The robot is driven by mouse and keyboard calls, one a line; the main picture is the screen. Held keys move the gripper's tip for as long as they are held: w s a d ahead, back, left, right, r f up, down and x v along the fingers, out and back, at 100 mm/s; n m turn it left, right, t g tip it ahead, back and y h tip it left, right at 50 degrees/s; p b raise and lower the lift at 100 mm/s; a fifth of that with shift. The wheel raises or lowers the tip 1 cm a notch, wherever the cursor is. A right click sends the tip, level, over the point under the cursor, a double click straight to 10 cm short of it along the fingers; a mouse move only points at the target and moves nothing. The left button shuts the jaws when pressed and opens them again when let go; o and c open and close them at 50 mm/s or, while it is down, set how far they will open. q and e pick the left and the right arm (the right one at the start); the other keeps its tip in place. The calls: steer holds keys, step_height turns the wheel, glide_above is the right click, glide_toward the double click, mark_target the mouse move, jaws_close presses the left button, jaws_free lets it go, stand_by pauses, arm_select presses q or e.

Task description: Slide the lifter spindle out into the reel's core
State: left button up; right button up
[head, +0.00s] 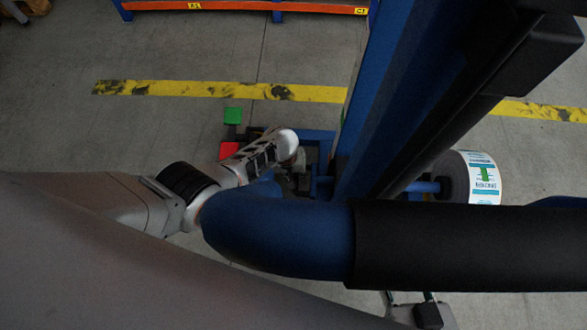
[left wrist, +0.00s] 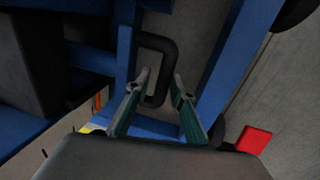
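The lifter has a blue mast (head: 385,95) and a thick blue and black handlebar (head: 445,247) close to the head camera. A white reel with a printed label (head: 482,182) shows to the right of the mast, beside a blue spindle part (head: 424,187); its core is hidden. My left gripper (head: 299,172) is low at the left of the mast, partly hidden. In the left wrist view its two fingers (left wrist: 161,78) are apart, with a black looped handle (left wrist: 165,50) at and between their tips. Contact cannot be told. A grey and black part (head: 425,312), possibly my right gripper, shows at the bottom.
A green block (head: 233,115) and a red block (head: 229,150) are left of the mast; a red block (left wrist: 254,140) also shows in the left wrist view. A yellow floor line (head: 220,90) crosses behind, with an orange and blue rack (head: 245,5) beyond.

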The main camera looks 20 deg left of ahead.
arm_select(q)
steer(key=shift+w+r, duration=0.15)
steer(key=shift+r, duration=0.8)
steer(key=shift+a+r, duration=0.25)
steer(key=shift+r, duration=0.4)
step_height(320, 180, up, 8)
steer(key=a, duration=0.1)
steer(key=shift+s+a+r, duration=0.25)
steer(key=shift+s+a, duration=0.05)
steer(key=shift+s, duration=0.05)
